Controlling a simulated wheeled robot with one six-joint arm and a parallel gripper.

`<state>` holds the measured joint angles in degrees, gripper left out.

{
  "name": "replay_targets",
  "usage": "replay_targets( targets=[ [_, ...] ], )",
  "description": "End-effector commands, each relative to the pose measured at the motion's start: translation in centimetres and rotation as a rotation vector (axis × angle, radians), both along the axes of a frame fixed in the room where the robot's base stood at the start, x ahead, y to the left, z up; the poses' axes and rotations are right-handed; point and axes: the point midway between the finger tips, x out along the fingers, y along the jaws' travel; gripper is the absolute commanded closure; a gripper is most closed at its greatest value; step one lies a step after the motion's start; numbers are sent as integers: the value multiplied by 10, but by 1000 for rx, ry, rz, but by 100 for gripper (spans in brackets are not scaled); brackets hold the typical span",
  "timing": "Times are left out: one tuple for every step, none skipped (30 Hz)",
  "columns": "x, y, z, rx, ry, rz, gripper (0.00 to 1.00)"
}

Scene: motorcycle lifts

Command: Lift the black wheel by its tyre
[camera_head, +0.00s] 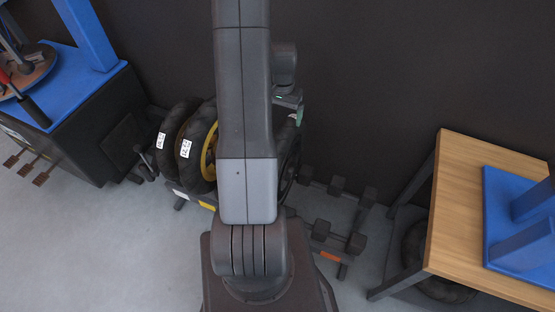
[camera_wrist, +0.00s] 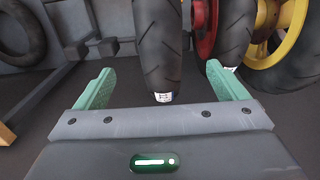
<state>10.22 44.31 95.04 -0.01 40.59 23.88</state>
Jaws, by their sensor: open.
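A dark tyre stands edge-on in the middle of the wrist view; this is likely the black wheel (camera_wrist: 157,40), though its hub is not visible there. It has a small white label low on its tread. In the head view part of this wheel (camera_head: 291,168) shows beside my arm, which hides the rest. My gripper (camera_wrist: 160,69) is open, with its two green fingers spread to either side of the tyre in the picture. A gap shows between the tyre and each finger. I cannot tell how far the tyre is from the fingers in depth.
A red-hubbed wheel (camera_wrist: 205,25) and a yellow-hubbed wheel (camera_wrist: 290,45) stand close to the right. The rack's empty rails (camera_head: 335,210) extend right. A wooden table (camera_head: 460,215) has a tyre (camera_head: 415,245) beneath it. A blue lift (camera_head: 75,75) stands left; open floor lies in front.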

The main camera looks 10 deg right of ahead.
Motion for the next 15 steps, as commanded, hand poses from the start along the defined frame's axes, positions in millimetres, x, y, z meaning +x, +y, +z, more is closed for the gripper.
replay_targets(
  targets=[
    [-1,0,-7,1,4,-1,7],
    [-1,0,-11,1,5,-1,7],
    [-1,0,-18,1,5,0,7],
    [-2,0,-24,1,7,0,7],
    [-1,0,-29,1,5,0,7],
    [-1,0,-36,1,7,0,7],
    [-1,0,-42,1,5,0,7],
    [-1,0,-47,1,5,0,7],
    [-1,0,-54,1,5,0,7],
    [-1,0,-58,1,4,1,7],
    [-1,0,-62,1,5,1,7],
    [-1,0,-67,1,4,1,7],
    [-1,0,-70,1,3,1,7],
    [-1,0,-73,1,4,1,7],
    [-1,0,-77,1,3,1,7]
  ],
)
